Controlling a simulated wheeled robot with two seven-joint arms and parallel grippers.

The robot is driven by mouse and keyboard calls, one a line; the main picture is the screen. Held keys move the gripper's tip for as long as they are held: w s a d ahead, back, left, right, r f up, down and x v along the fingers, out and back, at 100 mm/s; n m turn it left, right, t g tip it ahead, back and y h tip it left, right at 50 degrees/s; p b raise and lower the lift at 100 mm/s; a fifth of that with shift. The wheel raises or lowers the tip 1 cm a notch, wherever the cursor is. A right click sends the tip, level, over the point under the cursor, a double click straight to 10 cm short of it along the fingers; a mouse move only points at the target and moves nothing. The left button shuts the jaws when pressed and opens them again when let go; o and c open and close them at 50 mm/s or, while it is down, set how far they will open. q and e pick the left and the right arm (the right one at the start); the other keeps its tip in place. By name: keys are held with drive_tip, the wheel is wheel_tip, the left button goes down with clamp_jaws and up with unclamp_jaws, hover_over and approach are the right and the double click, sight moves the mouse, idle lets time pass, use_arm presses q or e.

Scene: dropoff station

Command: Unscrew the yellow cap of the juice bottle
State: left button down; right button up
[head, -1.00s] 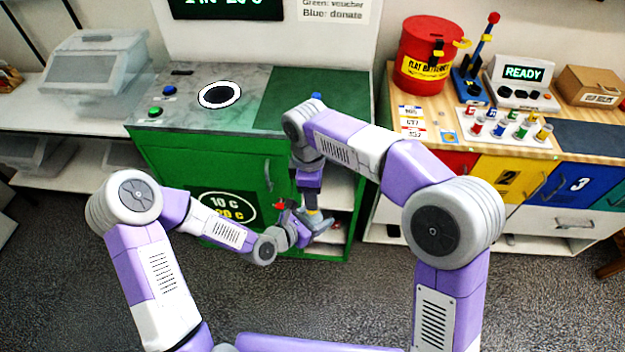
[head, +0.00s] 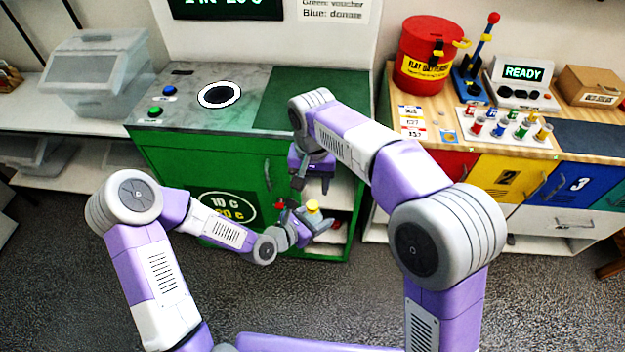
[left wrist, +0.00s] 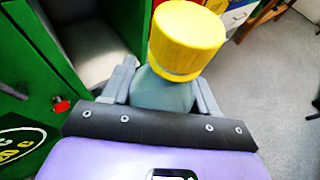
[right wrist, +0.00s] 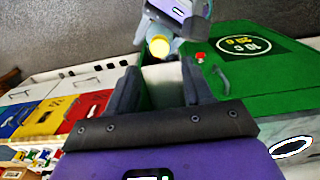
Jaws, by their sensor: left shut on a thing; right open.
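The yellow cap (head: 312,206) sits on top of the juice bottle in front of the green cabinet. The left wrist view shows the cap (left wrist: 187,40) close up on the grey-green bottle (left wrist: 160,92). My left gripper (head: 317,223) is shut on the bottle's body below the cap. My right gripper (head: 312,186) is open and empty, above the cap and apart from it. In the right wrist view the cap (right wrist: 159,47) shows beyond the fingertips. The lower bottle is hidden by my left gripper.
The green cabinet (head: 230,165) stands behind the grippers, with an open shelf bay at its right. A round hole (head: 220,95) is in its top. A wooden-topped counter (head: 440,120) with coloured drawers stands to the right. The grey floor in front is clear.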

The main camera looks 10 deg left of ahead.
sight(312, 204)
wheel_tip(312, 204, down, 7)
drive_tip(key=shift+f, duration=0.2)
idle(0.3)
clamp_jaws()
drive_tip(key=n, duration=0.7)
drive_tip(key=shift+r, duration=0.25)
idle(0.4)
drive_tip(key=shift+r, duration=0.9)
